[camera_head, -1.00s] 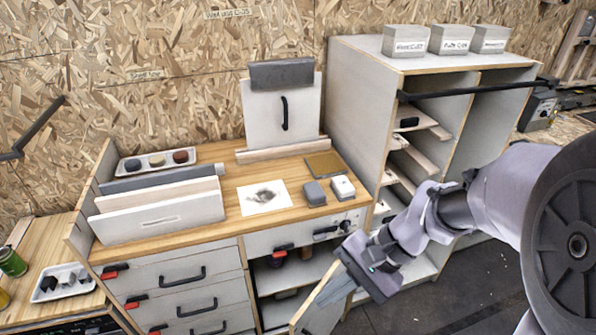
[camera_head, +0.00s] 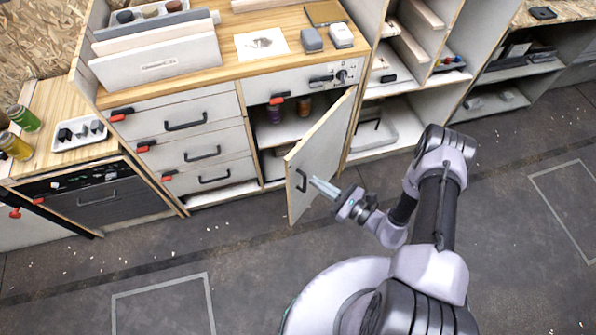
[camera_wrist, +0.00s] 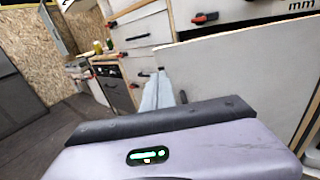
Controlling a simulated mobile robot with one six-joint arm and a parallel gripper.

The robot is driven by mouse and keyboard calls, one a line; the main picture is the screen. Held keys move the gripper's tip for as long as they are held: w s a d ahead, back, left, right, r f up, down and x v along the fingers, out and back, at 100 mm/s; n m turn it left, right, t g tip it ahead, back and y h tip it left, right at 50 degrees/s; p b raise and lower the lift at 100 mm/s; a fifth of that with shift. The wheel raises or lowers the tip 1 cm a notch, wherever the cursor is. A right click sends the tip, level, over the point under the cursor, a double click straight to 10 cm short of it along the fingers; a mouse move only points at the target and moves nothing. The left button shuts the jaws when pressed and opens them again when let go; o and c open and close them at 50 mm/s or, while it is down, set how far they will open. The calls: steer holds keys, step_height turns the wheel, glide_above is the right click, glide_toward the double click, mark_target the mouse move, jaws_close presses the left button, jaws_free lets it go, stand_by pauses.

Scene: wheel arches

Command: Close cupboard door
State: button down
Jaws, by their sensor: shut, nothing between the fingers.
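The cupboard door (camera_head: 326,150) is a pale panel with a wood edge and a black handle (camera_head: 301,180). It stands open, swung out from the right side of the cupboard opening (camera_head: 284,125). My gripper (camera_head: 318,184) is shut and empty, its fingertips close to the door's outer face near the handle; I cannot tell whether they touch. In the wrist view the door (camera_wrist: 240,75) fills the right side, and my gripper's fingers (camera_wrist: 157,90) point along it. The wrist housing hides part of the door's lower area.
Jars stand on the shelf inside the cupboard. A drawer stack (camera_head: 190,150) with black handles is left of the opening. Open shelving (camera_head: 400,130) is to the right.

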mark_target(289, 165)
steer(key=b+x, duration=0.2)
steer(key=x, duration=0.6)
